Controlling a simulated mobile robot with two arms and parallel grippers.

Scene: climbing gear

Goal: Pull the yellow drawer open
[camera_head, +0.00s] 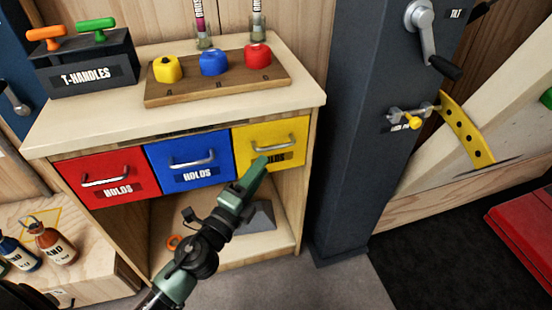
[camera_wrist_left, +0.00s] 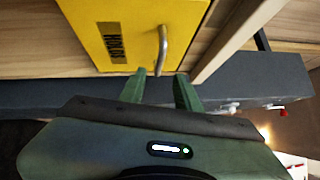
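The yellow drawer (camera_head: 293,129) is at the right end of a row of three and looks shut, level with its neighbours. Its silver bar handle (camera_head: 286,145) is partly hidden behind my left gripper (camera_head: 262,163). The drawer front (camera_wrist_left: 103,22) and handle (camera_wrist_left: 163,45) also show in the left wrist view. There, my left gripper's (camera_wrist_left: 162,76) two green fingers are apart, with the near end of the handle in line with the gap between their tips. I cannot tell whether they touch it. My right gripper is not in view.
The red drawer (camera_head: 88,166) and blue drawer (camera_head: 180,152) are to the left, both shut. An open shelf lies below. The counter above holds a wooden board (camera_head: 160,97) with climbing holds. A dark post (camera_head: 345,150) stands right of the cabinet.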

